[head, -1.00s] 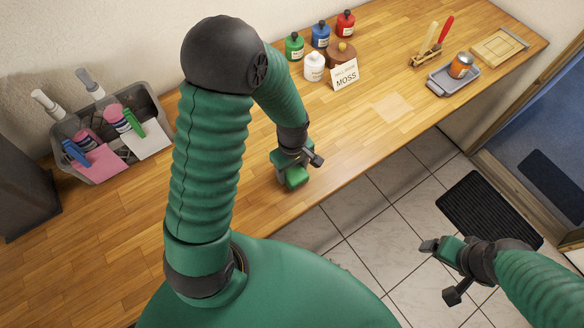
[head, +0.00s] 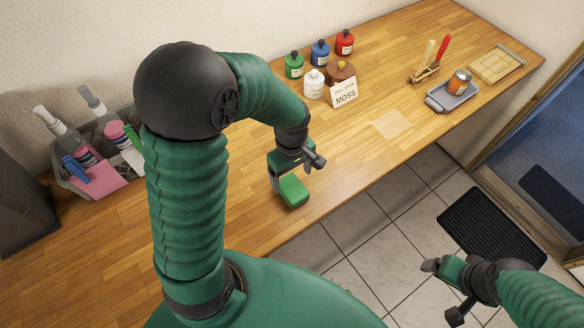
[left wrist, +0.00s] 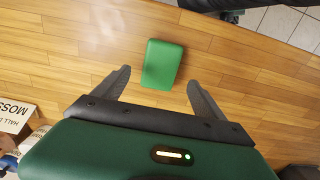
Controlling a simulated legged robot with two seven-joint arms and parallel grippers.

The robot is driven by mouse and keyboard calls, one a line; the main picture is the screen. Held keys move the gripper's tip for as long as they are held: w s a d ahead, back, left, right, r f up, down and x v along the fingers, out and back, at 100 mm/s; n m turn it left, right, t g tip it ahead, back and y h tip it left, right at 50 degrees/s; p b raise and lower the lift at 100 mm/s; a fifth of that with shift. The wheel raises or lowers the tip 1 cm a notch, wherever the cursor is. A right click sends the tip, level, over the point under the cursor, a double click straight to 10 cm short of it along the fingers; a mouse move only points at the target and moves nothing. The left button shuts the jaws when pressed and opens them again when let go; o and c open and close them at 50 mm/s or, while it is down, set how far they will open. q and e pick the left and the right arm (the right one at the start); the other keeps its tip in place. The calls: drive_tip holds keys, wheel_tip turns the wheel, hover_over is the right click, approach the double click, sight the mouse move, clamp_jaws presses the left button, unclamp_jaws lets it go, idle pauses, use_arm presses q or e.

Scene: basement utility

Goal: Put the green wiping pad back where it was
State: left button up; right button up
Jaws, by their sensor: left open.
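The green wiping pad (head: 293,192) lies flat on the wooden counter, close to its front edge. My left gripper (head: 292,165) is open just behind and above the pad, and holds nothing. In the left wrist view the pad (left wrist: 162,64) lies ahead of and between the spread fingers (left wrist: 158,78); a gap shows on both sides. A pale square patch (head: 390,124) on the counter is bare, to the right of the pad. My right gripper (head: 443,290) is out over the floor, its fingers apart and empty.
Several bottles (head: 320,52) and a MOSS card (head: 344,93) stand behind the pale patch. A grey tray (head: 453,98) with an orange can is farther right. A grey caddy (head: 100,150) stands at the left. The counter around the pad is clear.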

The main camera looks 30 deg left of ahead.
sight(291, 187)
use_arm(q)
wheel_tip(291, 187, up, 5)
drive_tip(key=s+d+f+m+t+b, duration=0.2)
drive_tip(key=s+d+f+m+b, duration=0.1)
drive_tip(key=m, duration=1)
drive_tip(key=shift+s+d+f+t, duration=0.3)
drive_tip(key=shift+s+d+f, duration=0.25)
drive_tip(key=shift+f, duration=0.4)
drive_tip(key=shift+s, duration=0.1)
